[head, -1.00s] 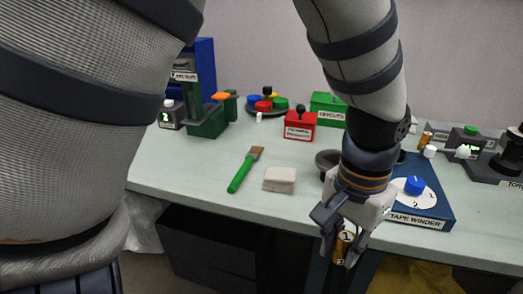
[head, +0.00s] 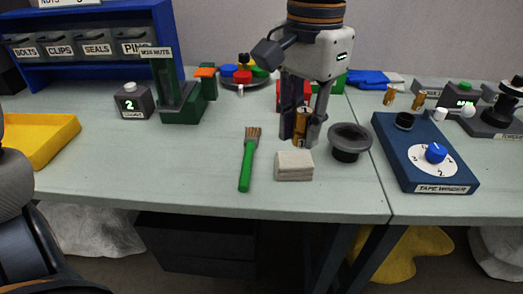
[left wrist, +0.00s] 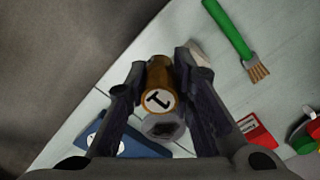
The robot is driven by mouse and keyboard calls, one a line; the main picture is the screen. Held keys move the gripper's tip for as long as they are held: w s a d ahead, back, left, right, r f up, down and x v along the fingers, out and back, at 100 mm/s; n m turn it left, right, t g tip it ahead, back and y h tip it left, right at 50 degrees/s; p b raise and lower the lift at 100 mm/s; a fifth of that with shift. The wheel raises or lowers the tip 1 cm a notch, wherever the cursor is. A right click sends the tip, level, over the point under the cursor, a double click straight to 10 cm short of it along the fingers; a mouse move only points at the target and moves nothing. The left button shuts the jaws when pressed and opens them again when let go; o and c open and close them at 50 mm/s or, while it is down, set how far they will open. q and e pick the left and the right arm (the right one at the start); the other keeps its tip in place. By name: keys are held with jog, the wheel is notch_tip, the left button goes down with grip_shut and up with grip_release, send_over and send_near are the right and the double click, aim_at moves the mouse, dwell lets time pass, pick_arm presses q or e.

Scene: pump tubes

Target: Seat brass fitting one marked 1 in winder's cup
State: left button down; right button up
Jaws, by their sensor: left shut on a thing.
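My left gripper (head: 303,138) is shut on brass fitting one (head: 301,122), with fingers pointing down. In the left wrist view the fitting (left wrist: 159,86) sits between the fingers, its white end marked 1 facing the camera. In the head view it hangs behind the cloth block and left of the grey dish; I cannot tell its height above the table. The blue tape winder (head: 391,152) stands to the right, with a black cup (head: 404,121) at its back left and a blue knob on a white dial. The winder (left wrist: 143,150) is partly hidden in the wrist view. My right gripper is not in view.
A grey dish on a black base (head: 350,137) stands between gripper and winder. Two more brass fittings (head: 390,95) (head: 419,100) stand behind the winder.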

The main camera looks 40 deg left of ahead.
pick_arm(q)
jog(key=shift+w+a+f, duration=0.15)
jog(key=shift+a+f, duration=0.05)
jog(key=shift+a, duration=0.1)
send_over(272, 152)
jog(key=s+d, duration=0.2)
jog(key=d, duration=0.1)
jog(key=f, duration=0.4)
jog(key=shift+s+f, duration=0.15)
jog(key=shift+s, duration=0.05)
jog(key=f, duration=0.1)
jog(key=w+a+f, duration=0.1)
jog(key=a+f, duration=0.1)
jog(key=shift+w+f, duration=0.25)
jog(key=shift+w, duration=0.15)
jog(key=f, duration=0.1)
jog(key=a+f+b, duration=0.1)
jog(key=f, duration=0.2)
jog(key=shift+w+a+f, duration=0.15)
jog(key=shift+w+f, duration=0.2)
jog(key=shift+r, duration=0.15)
jog(key=c, duration=1.7)
grip_release()
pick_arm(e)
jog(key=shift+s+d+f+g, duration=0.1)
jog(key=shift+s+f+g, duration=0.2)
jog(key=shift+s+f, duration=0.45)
